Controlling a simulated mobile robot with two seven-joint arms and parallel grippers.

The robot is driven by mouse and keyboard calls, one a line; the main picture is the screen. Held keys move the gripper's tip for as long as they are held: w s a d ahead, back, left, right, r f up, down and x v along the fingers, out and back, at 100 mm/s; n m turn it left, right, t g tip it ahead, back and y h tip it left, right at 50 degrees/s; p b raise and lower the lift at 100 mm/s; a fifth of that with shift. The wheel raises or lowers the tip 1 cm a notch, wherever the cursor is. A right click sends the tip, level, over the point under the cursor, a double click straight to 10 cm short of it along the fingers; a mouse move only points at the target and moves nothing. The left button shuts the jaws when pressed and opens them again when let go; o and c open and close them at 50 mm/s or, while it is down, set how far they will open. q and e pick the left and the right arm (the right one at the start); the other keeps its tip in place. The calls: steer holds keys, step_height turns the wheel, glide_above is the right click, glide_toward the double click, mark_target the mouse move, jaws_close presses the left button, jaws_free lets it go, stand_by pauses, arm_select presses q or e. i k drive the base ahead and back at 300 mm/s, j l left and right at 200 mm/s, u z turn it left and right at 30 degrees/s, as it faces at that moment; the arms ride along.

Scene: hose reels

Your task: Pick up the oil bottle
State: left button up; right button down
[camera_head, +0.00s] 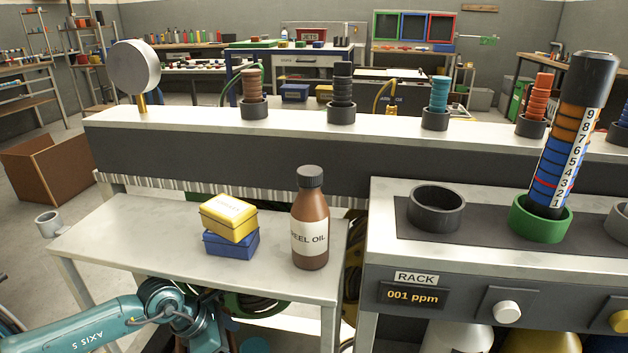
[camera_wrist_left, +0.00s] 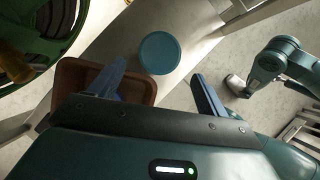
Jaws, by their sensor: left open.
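The oil bottle (camera_head: 311,222) is brown with a black cap and a white label reading "REEL OIL", its first letter partly turned away. It stands upright near the right end of the light side table (camera_head: 130,245). My left arm comes in low from the left in the head view, in front of and below the table top. My left gripper (camera_wrist_left: 158,88) shows in the left wrist view with its two fingers wide apart and nothing between them. The bottle does not show in that view. My right gripper is not seen.
A yellow box (camera_head: 228,215) sits on a blue box (camera_head: 232,244) just left of the bottle. The rack (camera_head: 415,278) stands close on the right, the long bench behind. The wrist view shows a blue disc (camera_wrist_left: 160,53) and brown bin (camera_wrist_left: 75,75). The table's left half is clear.

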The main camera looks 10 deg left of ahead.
mark_target(310, 213)
steer(key=k+j, duration=0.5)
steer(key=k, duration=0.15)
steer(key=k+j, duration=0.55)
steer(key=k, duration=0.15)
